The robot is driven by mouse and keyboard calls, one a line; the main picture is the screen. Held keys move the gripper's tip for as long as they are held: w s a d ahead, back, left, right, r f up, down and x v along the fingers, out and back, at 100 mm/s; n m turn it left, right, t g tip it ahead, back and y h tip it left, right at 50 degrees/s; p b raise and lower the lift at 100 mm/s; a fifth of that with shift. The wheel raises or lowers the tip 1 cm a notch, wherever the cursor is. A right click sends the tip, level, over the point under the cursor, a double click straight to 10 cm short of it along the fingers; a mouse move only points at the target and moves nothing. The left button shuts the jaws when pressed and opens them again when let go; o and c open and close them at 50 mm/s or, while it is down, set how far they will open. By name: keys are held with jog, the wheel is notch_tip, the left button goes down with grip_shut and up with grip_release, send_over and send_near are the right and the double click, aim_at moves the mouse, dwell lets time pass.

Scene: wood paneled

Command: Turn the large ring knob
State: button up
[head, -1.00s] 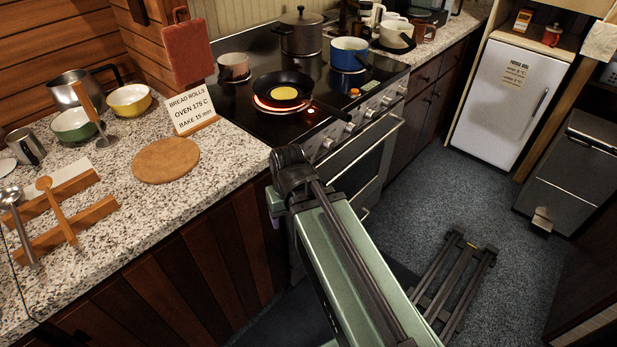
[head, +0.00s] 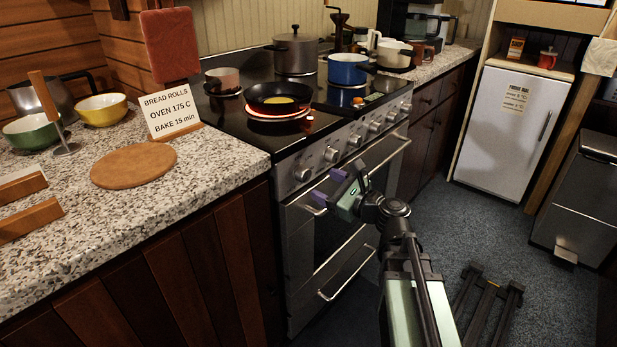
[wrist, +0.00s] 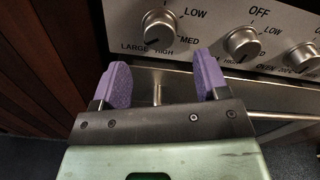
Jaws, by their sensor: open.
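The knob labelled LARGE (wrist: 160,27) is a round metal knob on the stove's front panel, in the upper middle of the wrist view. A dark pointer mark shows on its lower left side, near HIGH. In the head view it is the leftmost knob (head: 302,173). My gripper (head: 328,186) is open and empty in front of the oven, below and apart from the knobs. In the wrist view its purple fingers (wrist: 163,68) are spread just below the LARGE knob. A black frying pan (head: 282,92) with something yellow in it sits on a glowing red ring (head: 278,116).
Several more knobs run rightward; one (wrist: 243,42) is close beside the LARGE knob. The oven handle (head: 360,165) crosses below the panel, near my fingers. A granite counter (head: 225,165) with a round board (head: 133,165) is at left. Open floor lies right of the oven.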

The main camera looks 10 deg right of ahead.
aim_at(308, 176)
jog(key=x, duration=0.7)
jog(key=c, duration=0.9)
jog(key=shift+c, duration=0.2)
jog(key=shift+n, duration=0.4)
jog(key=n, duration=1)
jog(key=o, duration=0.9)
